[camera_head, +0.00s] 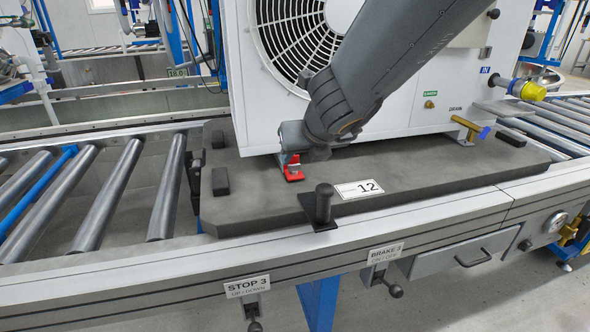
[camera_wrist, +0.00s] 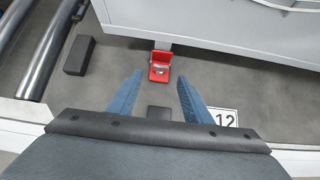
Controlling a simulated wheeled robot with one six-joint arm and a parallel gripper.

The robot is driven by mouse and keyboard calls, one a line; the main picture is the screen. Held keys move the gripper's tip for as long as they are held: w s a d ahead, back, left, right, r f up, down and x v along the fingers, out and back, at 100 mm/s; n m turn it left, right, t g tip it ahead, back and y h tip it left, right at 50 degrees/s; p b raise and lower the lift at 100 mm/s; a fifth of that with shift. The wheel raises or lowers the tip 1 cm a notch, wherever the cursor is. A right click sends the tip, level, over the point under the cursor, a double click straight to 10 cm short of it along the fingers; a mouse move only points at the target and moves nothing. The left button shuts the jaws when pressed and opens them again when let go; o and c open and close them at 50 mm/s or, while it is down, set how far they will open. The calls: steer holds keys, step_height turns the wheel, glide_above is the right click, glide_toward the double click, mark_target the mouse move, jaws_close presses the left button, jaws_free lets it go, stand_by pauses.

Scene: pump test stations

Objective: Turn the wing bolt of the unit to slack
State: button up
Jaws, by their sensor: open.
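The unit (camera_head: 400,105) is a large white cabinet with a round fan grille, standing on a dark grey pallet (camera_head: 240,185). A small red bracket (camera_head: 294,172) sits at the foot of its front; it also shows in the wrist view (camera_wrist: 160,66). A small light metal piece on the bracket may be the wing bolt, but it is too small to tell its shape or angle. My gripper (camera_wrist: 159,80) is open, with two blue fingers apart on either side of the line to the bracket and nothing between them. In the head view my arm hides the fingers.
A brass drain valve (camera_head: 466,128) with a blue handle is at the unit's lower right. A black post (camera_head: 324,203) and a plate marked 12 (camera_head: 358,189) are at the pallet's front. Rollers (camera_head: 105,195) run left of the pallet. Black blocks (camera_head: 220,181) sit on the pallet.

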mark_target(295, 165)
steer(key=shift+b+x, duration=2.25)
steer(key=shift+x, duration=1.65)
steer(key=c, duration=1.1)
steer(key=shift+o, duration=0.2)
steer(key=shift+d, duration=0.1)
